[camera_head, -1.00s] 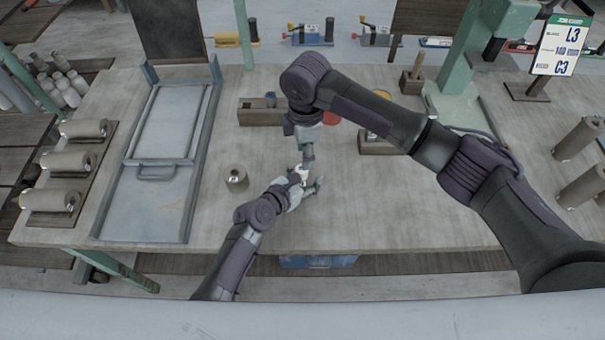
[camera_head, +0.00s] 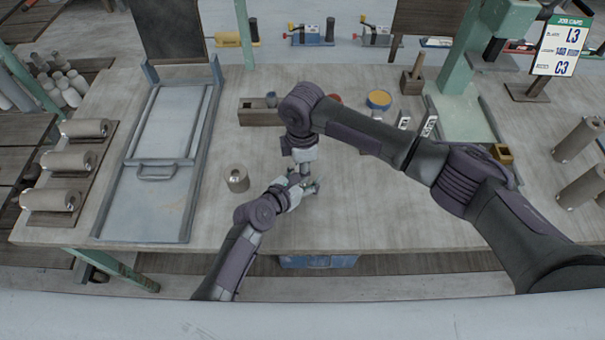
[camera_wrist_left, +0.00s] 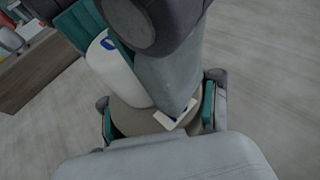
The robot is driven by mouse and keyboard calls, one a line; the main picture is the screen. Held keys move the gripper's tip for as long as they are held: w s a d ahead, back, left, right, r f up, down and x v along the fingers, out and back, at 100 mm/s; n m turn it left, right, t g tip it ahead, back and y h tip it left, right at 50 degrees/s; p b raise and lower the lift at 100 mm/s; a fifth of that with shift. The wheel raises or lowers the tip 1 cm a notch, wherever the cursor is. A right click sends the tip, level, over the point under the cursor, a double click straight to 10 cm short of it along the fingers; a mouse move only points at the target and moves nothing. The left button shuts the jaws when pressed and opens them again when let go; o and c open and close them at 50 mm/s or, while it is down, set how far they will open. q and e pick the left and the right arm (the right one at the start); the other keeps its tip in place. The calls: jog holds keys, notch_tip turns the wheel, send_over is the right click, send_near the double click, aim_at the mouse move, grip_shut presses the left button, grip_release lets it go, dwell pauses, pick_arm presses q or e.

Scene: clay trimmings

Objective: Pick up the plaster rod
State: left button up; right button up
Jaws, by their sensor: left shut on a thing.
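My left gripper (camera_wrist_left: 158,110) is shut on a grey-brown round piece (camera_wrist_left: 132,118), with a teal-padded finger at each side. A pale rod-like part with a blue mark (camera_wrist_left: 108,68) stands just beyond it in the left wrist view. It may be the plaster rod, but I cannot tell for sure. In the head view my left gripper (camera_head: 306,188) is above the middle of the table. My right gripper (camera_head: 302,168) comes down from above right beside it. Its fingertips are hidden, so its opening does not show.
A grey-brown hollow cylinder (camera_head: 237,179) stands left of my grippers. A blue-grey framed board (camera_head: 125,205) lies farther left, beside a rack with 3 cylinders (camera_head: 78,161). The table front right is clear.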

grip_shut()
jog(key=shift+r, duration=0.15)
notch_tip(320, 180, up, 10)
jog(key=shift+f, duration=0.1)
pick_arm(q)
jog(key=o, duration=1.5)
jog(key=shift+s, duration=0.1)
jog(key=v, duration=1.2)
jog(key=shift+a, duration=0.1)
